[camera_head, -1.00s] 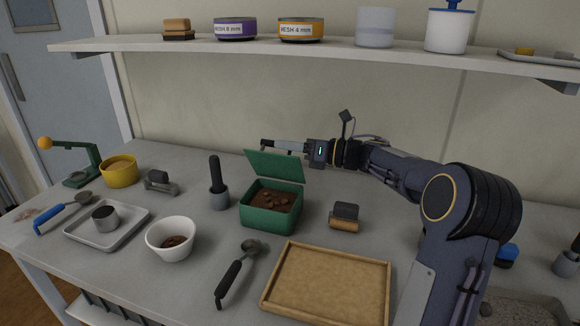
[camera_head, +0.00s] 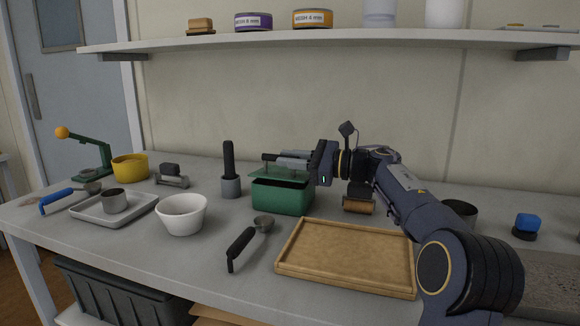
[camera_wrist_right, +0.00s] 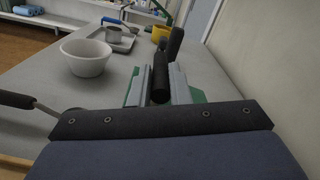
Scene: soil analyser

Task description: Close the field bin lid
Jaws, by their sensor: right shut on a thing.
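The green field bin (camera_head: 283,197) stands in the middle of the bench. Its lid (camera_head: 262,174) is down over the bin's opening, close to level, and the soil inside is hidden. I cannot tell whether a small gap is left at the rim. My right gripper (camera_head: 284,159) reaches in from the right just above the lid. Its fingers are shut on a dark bar (camera_wrist_right: 160,78) that appears to be part of the lid. Green edges of the lid (camera_wrist_right: 197,96) show beside the fingers in the right wrist view. My left gripper is not in view.
A dark pestle in a grey cup (camera_head: 231,185) stands just left of the bin. A scoop (camera_head: 245,240), a white bowl (camera_head: 182,222) and a wooden tray (camera_head: 345,285) lie in front. A brown-and-grey block (camera_head: 358,204) is right of the bin. A shelf (camera_head: 330,40) hangs above.

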